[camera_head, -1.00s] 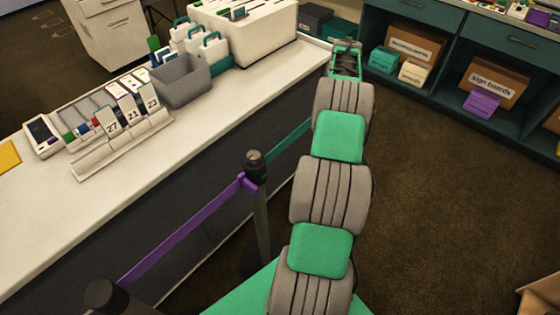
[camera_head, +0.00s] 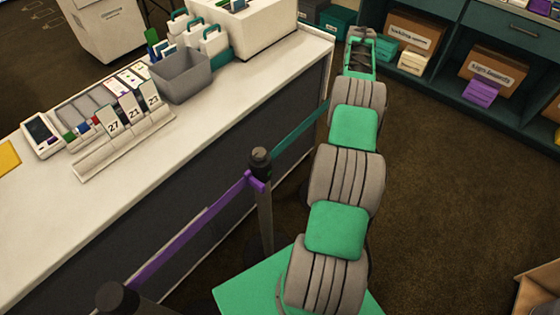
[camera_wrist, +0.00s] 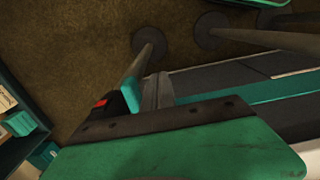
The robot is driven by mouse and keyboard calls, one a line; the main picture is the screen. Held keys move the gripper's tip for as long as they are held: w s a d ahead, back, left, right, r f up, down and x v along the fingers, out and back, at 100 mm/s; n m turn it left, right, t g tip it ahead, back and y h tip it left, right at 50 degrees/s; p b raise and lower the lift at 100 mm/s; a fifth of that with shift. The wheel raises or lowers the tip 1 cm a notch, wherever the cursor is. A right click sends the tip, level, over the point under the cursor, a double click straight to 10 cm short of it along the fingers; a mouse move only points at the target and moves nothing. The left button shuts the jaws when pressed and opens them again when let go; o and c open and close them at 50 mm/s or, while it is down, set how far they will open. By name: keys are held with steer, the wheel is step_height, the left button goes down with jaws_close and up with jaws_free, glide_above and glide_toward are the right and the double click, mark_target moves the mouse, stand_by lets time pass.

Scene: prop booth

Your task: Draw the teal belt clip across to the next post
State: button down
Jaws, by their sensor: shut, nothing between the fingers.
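The teal belt (camera_head: 298,132) runs from a dark post (camera_head: 262,205) along the counter front and passes behind my arm in the head view. In the wrist view the teal belt (camera_wrist: 285,88) comes from the right toward a near post (camera_wrist: 140,64). That post has a dark head with a red spot (camera_wrist: 101,102).
A purple belt (camera_head: 195,235) joins the dark post to a nearer post (camera_head: 118,298). The long counter (camera_head: 150,205) stands left, with number cards and a grey bin (camera_head: 180,75) on it. Shelves (camera_head: 475,110) with boxes stand at the back right.

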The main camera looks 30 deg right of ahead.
steer(key=shift+s, duration=0.1)
step_height(320, 180, up, 8)
steer(key=p, duration=0.5)
stand_by(0.4)
